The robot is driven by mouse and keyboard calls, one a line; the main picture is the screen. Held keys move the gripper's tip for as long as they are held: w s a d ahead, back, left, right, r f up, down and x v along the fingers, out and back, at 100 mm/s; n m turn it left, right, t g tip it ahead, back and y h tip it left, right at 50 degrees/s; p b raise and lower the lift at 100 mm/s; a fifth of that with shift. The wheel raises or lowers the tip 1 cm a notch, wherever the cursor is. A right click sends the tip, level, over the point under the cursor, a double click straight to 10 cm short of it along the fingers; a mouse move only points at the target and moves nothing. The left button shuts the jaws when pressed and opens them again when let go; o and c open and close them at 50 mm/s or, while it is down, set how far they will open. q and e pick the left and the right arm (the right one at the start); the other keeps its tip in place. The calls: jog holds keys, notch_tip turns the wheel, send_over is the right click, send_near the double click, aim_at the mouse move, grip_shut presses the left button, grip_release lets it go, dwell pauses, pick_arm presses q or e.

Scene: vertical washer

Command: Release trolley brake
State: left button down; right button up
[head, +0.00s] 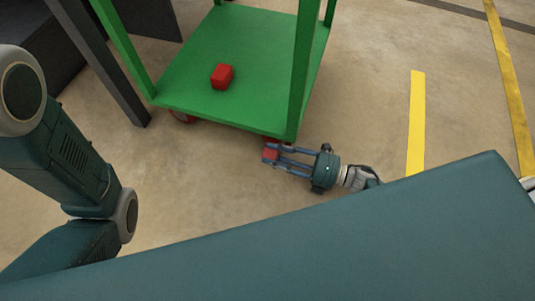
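The green trolley (205,50) stands at the upper middle, with a flat lower deck and upright posts. A red wheel (182,117) shows under its front left corner. The front right wheel is mostly hidden under the deck. A small red part (269,154), possibly the brake pedal, sits just below that front right corner. My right gripper (272,154) is low by this corner, pointing left. Its fingers are apart, with the red part between or just behind their tips; whether they press on it is unclear. My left arm shows at the left, but its gripper is out of view.
A red block (222,76) lies on the trolley deck. A dark grey post (105,60) and dark structure stand left of the trolley. Yellow floor lines (416,120) run at the right. The concrete floor around my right gripper is clear.

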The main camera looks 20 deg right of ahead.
jog(key=shift+x, duration=1.1)
grip_shut()
